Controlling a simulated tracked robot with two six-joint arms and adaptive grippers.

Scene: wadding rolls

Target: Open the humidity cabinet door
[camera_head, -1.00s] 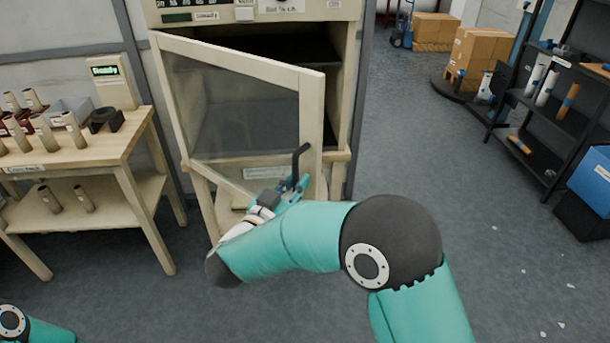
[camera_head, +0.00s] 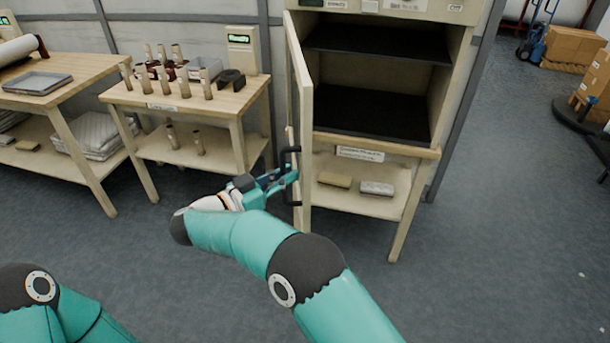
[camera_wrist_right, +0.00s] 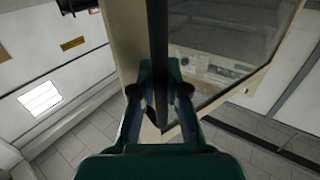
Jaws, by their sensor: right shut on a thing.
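The humidity cabinet (camera_head: 325,130) stands at the upper middle of the head view. Its cream-framed door (camera_head: 302,110) is swung wide and shows nearly edge-on, hinged on the left; the dark shelves inside are exposed. The dark door handle (camera_head: 289,198) is on the door's free edge. My right gripper (camera_head: 288,178) is shut on the handle. In the right wrist view the dark handle bar (camera_wrist_right: 157,45) runs between the fingers (camera_wrist_right: 158,95), with the door's glass pane to the right. Of my left arm only links show at the lower left; its gripper is out of view.
A wooden table (camera_head: 240,97) with upright tubes stands left of the cabinet. A workbench (camera_head: 85,70) is at the far left. The cabinet's lower shelf (camera_head: 390,204) holds two small blocks. The floor right of the cabinet is clear; cardboard boxes (camera_head: 575,47) stand at the back right.

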